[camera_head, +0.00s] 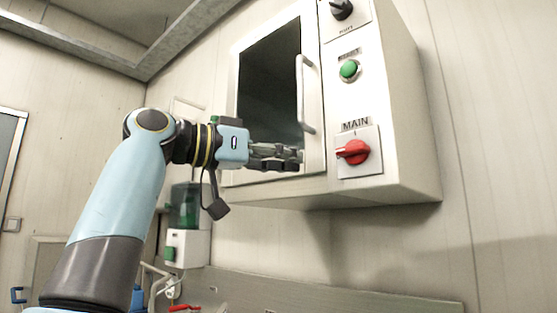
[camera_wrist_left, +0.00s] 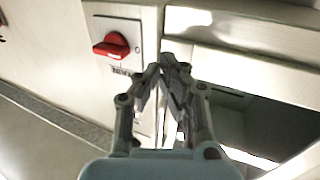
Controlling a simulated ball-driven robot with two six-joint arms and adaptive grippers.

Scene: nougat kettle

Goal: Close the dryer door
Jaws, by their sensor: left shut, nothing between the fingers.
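The dryer is a white wall-mounted cabinet (camera_head: 400,110). Its door (camera_head: 312,165) has a pale frame, a dark window (camera_head: 268,85) and a vertical white handle (camera_head: 301,90) near its right edge. The door looks close to flush with the cabinet front, but I cannot tell whether it is fully shut. My left gripper (camera_head: 298,158) is shut and empty, in front of the door's lower right part, below the handle's lower end. In the left wrist view its fingertips (camera_wrist_left: 170,62) overlap the door's edge beside the control panel; I cannot tell whether they touch. My right gripper is out of view.
Right of the door are a red MAIN switch (camera_head: 353,151), also in the left wrist view (camera_wrist_left: 111,46), a green button (camera_head: 349,70) and a black knob (camera_head: 341,8). A green dispenser (camera_head: 186,207) hangs on the wall below left. A metal beam (camera_head: 165,52) crosses above.

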